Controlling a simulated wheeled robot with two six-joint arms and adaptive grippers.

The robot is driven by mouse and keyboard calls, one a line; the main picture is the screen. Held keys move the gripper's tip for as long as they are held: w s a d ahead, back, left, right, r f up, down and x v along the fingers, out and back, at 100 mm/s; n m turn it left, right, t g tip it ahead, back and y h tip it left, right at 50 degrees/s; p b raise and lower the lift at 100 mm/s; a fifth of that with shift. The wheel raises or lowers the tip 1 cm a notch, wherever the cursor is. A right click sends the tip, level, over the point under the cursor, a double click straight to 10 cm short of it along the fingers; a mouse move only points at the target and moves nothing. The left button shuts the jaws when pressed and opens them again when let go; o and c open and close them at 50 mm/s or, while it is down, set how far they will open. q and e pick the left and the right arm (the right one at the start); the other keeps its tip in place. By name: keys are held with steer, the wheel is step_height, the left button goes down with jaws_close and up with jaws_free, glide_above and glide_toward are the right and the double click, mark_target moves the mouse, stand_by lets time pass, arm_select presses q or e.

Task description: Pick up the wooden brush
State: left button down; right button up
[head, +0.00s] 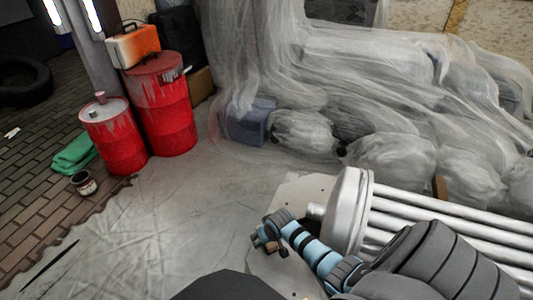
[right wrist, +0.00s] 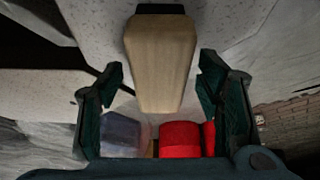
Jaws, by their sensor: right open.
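The wooden brush (right wrist: 160,50) shows in the right wrist view as a pale wooden block with a dark end at the top. It lies on a speckled light surface. My right gripper (right wrist: 162,78) is open, with one finger on each side of the block's near part; I see gaps between the fingers and the wood. In the head view my right gripper (head: 266,234) is low over a pale board, beside the white radiator. A small brown patch by its fingers may be the brush, mostly hidden. My left gripper is out of view.
A white ribbed radiator (head: 350,210) stands close to my right arm. Red drums (head: 165,115), a blue container (head: 248,122) and plastic-covered bags (head: 390,160) stand farther back. A paint can (head: 84,184) is at the left. The sheeted floor (head: 170,220) left of the gripper is clear.

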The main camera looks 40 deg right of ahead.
steer(key=shift+f, duration=0.25)
stand_by(0.3)
steer(key=c, duration=1.3)
